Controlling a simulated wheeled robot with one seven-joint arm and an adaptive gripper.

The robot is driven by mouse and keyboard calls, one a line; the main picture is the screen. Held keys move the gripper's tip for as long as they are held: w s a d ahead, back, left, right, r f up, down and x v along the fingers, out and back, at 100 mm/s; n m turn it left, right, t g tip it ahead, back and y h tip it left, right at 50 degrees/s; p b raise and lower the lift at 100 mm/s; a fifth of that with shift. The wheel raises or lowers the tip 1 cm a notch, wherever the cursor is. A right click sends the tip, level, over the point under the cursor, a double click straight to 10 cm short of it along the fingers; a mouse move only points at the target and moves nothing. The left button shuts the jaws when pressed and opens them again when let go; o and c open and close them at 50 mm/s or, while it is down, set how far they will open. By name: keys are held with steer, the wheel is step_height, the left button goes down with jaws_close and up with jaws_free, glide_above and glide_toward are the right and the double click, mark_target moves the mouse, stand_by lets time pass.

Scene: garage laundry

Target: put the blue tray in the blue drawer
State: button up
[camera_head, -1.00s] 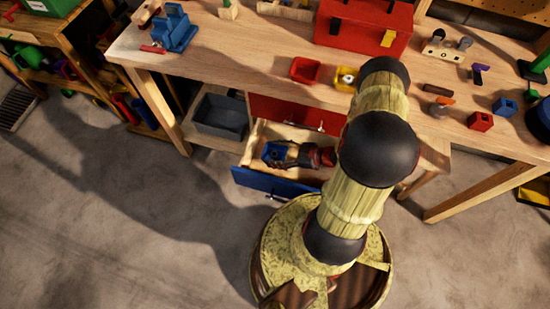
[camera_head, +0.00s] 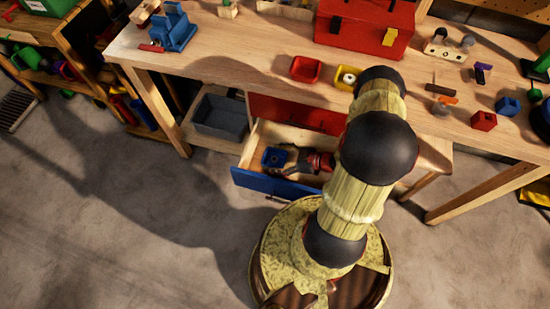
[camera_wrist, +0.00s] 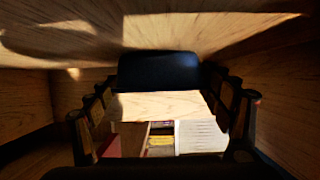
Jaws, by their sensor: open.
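The blue drawer (camera_head: 262,183) stands pulled out under the workbench, its wooden inside showing. The small blue tray (camera_head: 274,158) is inside it, towards the left side. My gripper (camera_head: 291,158) reaches down into the drawer from the right, beside the tray. In the wrist view the tray (camera_wrist: 158,66) shows as a dark blue shape between the far ends of the fingers. My gripper (camera_wrist: 158,88) is open there, its fingers spread to either side. Shadow hides whether the fingers touch the tray and whether it lies flat on the drawer's bottom.
A red drawer (camera_head: 290,112) sits shut just above. A grey bin (camera_head: 221,116) stands on the shelf to the left. On the bench (camera_head: 235,65) are a red tray (camera_head: 306,69), a yellow tray (camera_head: 345,78) and a red toolbox (camera_head: 364,27). The floor at left is clear.

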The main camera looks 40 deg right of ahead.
steer(key=shift+r, duration=0.25)
steer(key=shift+p+v, duration=1.3)
steer(key=shift+v, duration=2.45)
steer(key=shift+f, duration=0.1)
